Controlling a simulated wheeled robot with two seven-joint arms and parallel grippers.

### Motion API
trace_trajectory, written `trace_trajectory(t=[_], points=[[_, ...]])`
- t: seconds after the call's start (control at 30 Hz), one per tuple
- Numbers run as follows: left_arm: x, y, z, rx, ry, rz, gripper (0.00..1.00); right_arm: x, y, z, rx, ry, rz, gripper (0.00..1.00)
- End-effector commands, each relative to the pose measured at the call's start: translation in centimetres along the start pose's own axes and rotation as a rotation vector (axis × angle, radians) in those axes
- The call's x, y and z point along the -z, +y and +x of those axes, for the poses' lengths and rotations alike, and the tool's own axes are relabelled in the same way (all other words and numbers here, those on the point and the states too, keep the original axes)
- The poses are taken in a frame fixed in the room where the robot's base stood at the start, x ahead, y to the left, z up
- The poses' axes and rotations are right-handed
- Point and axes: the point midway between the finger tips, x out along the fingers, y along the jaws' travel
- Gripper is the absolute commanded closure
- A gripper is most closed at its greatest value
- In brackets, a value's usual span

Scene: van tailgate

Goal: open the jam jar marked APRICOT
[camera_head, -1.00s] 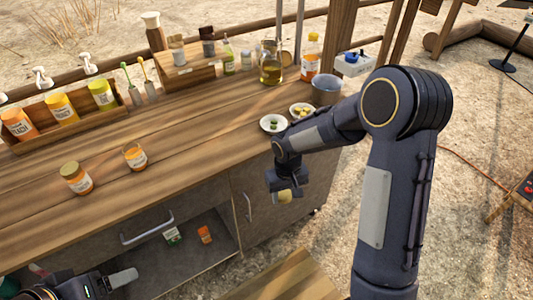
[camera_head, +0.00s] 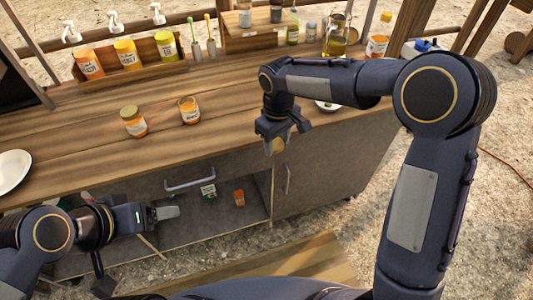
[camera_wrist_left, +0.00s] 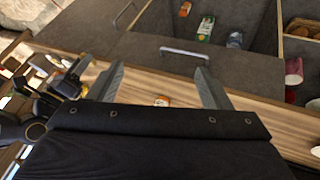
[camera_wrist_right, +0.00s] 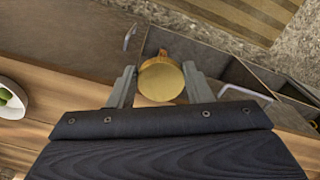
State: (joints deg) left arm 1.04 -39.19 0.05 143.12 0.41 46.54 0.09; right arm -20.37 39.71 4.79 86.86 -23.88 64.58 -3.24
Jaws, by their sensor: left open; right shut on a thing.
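Two small jars stand upright on the wooden counter in the head view. My right gripper (camera_head: 275,140) is in front of the counter edge, to the right of both jars. It is shut on a round gold lid, which shows between its fingers in the right wrist view (camera_wrist_right: 160,79). My left gripper (camera_head: 165,212) is open and empty, low in front of the cabinet; its fingers show in the left wrist view (camera_wrist_left: 162,76).
A wooden rack (camera_head: 130,72) with several jars stands at the back left of the counter (camera_head: 80,150). A white plate (camera_head: 13,170) lies at the far left. Bottles stand at the back right. Counter around the jars is clear.

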Motion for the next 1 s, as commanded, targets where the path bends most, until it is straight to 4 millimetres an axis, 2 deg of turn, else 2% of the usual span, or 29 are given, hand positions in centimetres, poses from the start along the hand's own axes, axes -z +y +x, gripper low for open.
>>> trace_trajectory(t=[0.17,0.27,0.4,0.53,0.7,0.8,1.0], points=[[3.6,0.6,4.0,0.019,0.076,0.162,0.28,0.0,0.0,0.0,0.0,0.0,0.001,0.82],[5.7,1.9,6.7,0.006,0.146,0.289,0.28,0.0,0.0,0.0,0.0,0.0,0.001,0.82],[7.7,5.0,10.4,-0.054,0.25,0.467,0.28,0.0,0.0,0.0,0.0,0.0,0.002,0.82],[8.2,8.6,13.1,-0.142,0.342,0.604,0.28,-0.1,0.0,0.0,0.0,0.0,0.002,0.82],[7.6,12.5,15.0,-0.258,0.437,0.712,0.28,-0.1,0.1,0.0,0.0,0.0,0.002,0.82],[7.3,13.9,15.5,-0.304,0.473,0.741,0.28,-0.1,0.1,0.0,0.0,0.0,0.002,0.82],[7.2,15.2,16.3,-0.336,0.497,0.759,0.28,-0.1,0.1,0.0,0.0,0.0,0.003,0.82]])
